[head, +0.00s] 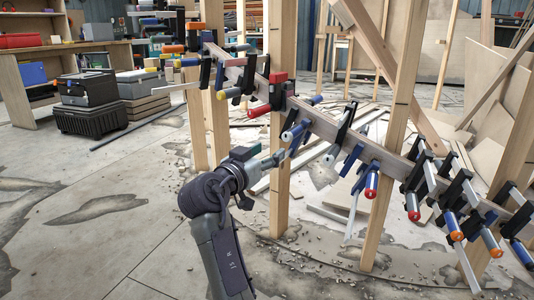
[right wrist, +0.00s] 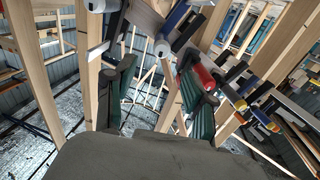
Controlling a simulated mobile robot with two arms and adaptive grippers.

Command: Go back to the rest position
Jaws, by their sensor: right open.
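My right gripper (head: 272,160) reaches up from the bottom middle of the head view, beside a wooden post and below the row of clamps. In the right wrist view the same gripper (right wrist: 157,98) has its two green-and-black fingers spread wide, with nothing held between them. A clamp with a red handle (right wrist: 205,78) shows just behind the right finger; I cannot tell if they touch. The curved wooden stringer (head: 388,158) runs across the posts from upper left to lower right. My left gripper is not in view.
Several bar clamps, such as a red-handled one (head: 371,184), stick out from the stringer. Upright wooden posts (head: 392,150) stand close to my right arm. Black cases (head: 90,118) and a workbench (head: 20,85) are at left. The concrete floor (head: 90,220) at left is open.

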